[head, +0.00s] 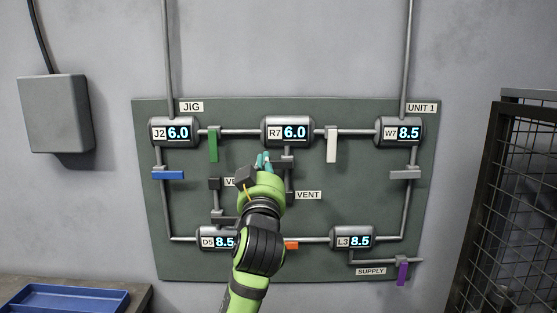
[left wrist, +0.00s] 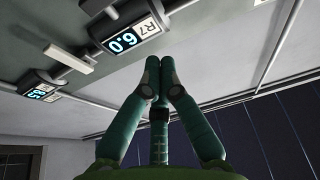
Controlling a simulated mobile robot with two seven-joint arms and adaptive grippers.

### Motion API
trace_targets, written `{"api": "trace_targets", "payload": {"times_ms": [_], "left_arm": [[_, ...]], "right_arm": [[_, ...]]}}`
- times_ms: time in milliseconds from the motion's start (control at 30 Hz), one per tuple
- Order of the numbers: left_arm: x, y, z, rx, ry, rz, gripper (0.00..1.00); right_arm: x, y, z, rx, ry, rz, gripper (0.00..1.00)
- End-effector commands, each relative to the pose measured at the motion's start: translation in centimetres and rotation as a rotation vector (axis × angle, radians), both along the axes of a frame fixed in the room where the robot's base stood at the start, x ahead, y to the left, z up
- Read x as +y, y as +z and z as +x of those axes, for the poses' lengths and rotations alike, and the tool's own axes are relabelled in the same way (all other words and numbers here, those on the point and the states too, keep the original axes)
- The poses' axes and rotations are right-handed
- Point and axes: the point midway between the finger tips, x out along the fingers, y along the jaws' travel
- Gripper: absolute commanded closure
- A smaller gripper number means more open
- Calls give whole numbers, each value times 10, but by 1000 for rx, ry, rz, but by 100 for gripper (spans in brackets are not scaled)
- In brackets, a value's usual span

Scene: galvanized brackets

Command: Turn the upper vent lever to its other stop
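The upper vent is the short pipe hanging below gauge R7 (head: 287,131), beside a VENT label (head: 308,195). A dark grey piece on this pipe, seemingly its lever (head: 286,162), sits just under the gauge; my gripper partly covers that area, so its full angle is hidden. My left gripper (head: 264,160) is in front of the board, just left of this piece. Its fingertips are together with nothing visible between them, also in the left wrist view (left wrist: 158,65). I cannot tell whether they touch the lever. My right gripper is in neither view.
Nearby levers are green (head: 213,145), white (head: 331,145), blue (head: 168,175), orange (head: 291,245) and purple (head: 402,272). A lower vent pipe (head: 215,200) rises above gauge D5 (head: 216,238). A mesh cage (head: 515,205) stands right; a blue tray (head: 65,299) lies lower left.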

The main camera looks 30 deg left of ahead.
Motion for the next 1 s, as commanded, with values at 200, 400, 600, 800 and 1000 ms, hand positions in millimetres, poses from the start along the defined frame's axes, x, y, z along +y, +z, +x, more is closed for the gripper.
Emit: {"api": "trace_targets", "payload": {"times_ms": [200, 400, 600, 800, 1000], "left_arm": [[22, 19, 34, 5, 3, 2, 100], [42, 32, 68, 5, 1, 3, 100], [44, 3, 73, 7, -2, 3, 100], [44, -10, 73, 3, -2, 1, 100], [44, -12, 72, 3, -3, 1, 100]], "right_arm": [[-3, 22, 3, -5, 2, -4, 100], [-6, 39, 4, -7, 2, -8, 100], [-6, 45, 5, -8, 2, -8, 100], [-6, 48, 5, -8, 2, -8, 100], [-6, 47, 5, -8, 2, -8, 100]]}}
